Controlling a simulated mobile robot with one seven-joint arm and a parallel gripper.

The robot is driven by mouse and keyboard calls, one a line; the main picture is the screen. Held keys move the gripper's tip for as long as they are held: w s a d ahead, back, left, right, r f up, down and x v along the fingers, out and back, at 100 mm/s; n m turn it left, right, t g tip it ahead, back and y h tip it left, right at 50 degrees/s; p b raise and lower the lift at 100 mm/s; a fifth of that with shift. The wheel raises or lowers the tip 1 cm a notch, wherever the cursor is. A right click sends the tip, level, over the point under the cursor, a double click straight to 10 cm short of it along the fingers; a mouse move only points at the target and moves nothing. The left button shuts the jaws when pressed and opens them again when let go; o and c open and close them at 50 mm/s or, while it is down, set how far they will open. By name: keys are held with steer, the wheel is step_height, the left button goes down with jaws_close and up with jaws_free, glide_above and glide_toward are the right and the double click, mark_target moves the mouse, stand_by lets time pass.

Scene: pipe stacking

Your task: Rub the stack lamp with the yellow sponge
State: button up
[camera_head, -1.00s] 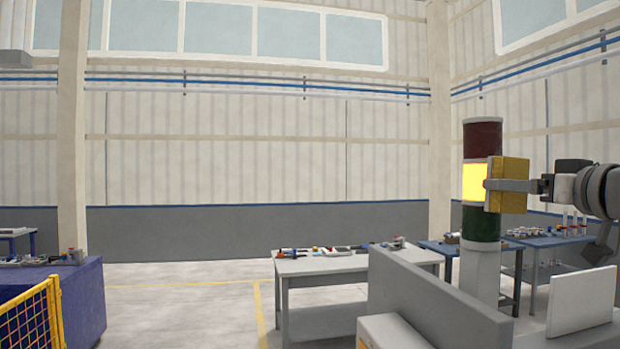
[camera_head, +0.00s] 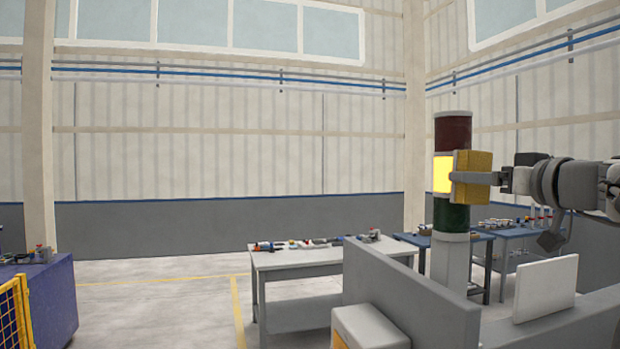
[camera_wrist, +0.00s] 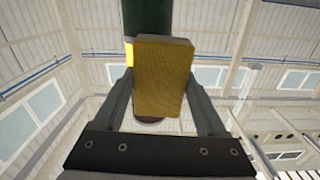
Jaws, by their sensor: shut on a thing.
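The stack lamp (camera_head: 452,217) stands upright on a pale post, with a dark red section on top, a glowing yellow one in the middle and a dark green one below. The yellow sponge (camera_head: 473,175) is at the height of the yellow section, on its right side, and seems to touch it. My gripper (camera_head: 455,177) is shut on the sponge and reaches in from the right. In the wrist view the sponge (camera_wrist: 162,78) sits between both fingers and hides much of the lamp; the green section (camera_wrist: 147,18) shows beyond it.
A grey partition (camera_head: 400,290) stands in front of the lamp post, with a white panel (camera_head: 546,288) to its right. A grey table (camera_head: 310,259) with tools is left of the lamp. Blue tables stand behind. A yellow mesh guard (camera_head: 12,315) is at the far left.

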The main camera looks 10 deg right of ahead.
steer(key=shift+w+a, duration=0.1)
steer(key=shift+w, duration=0.6)
steer(key=shift+d+f+b, duration=0.1)
steer(key=shift+d+b, duration=0.4)
steer(key=shift+d, duration=1.55)
